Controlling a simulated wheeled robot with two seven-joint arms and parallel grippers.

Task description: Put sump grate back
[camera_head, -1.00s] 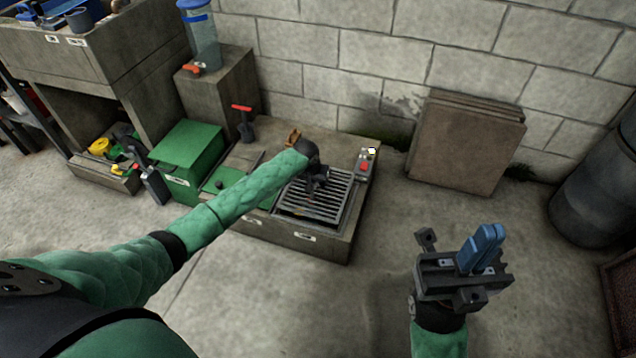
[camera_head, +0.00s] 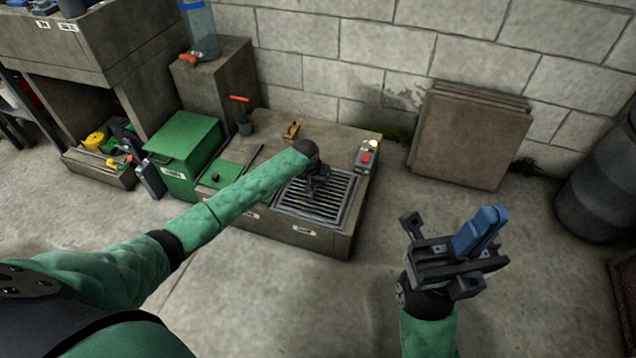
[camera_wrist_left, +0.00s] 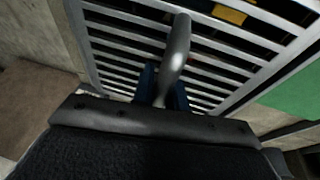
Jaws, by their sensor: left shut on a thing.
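The sump grate (camera_head: 335,205), a grey slatted metal panel, lies over the opening at the right end of the concrete block (camera_head: 322,243). In the left wrist view the grate's bars (camera_wrist_left: 115,40) fill the upper part, with a curved grey handle (camera_wrist_left: 177,55) rising from them. My left gripper (camera_wrist_left: 162,88) is shut on this handle, its blue fingers on either side. In the head view my left gripper (camera_head: 316,188) is over the grate, partly hidden by its wrist. I cannot tell whether the grate is fully seated. My right gripper (camera_head: 482,232) is shut and empty, above the floor.
A control box (camera_head: 367,156) with a red button and pale lamp is right of the grate. A green lid (camera_head: 222,174), green box (camera_head: 186,150) and red-handled tool (camera_head: 242,115) are to the left. Slabs (camera_head: 470,138) lean on the wall. Something yellow (camera_wrist_left: 229,14) shows beneath the bars.

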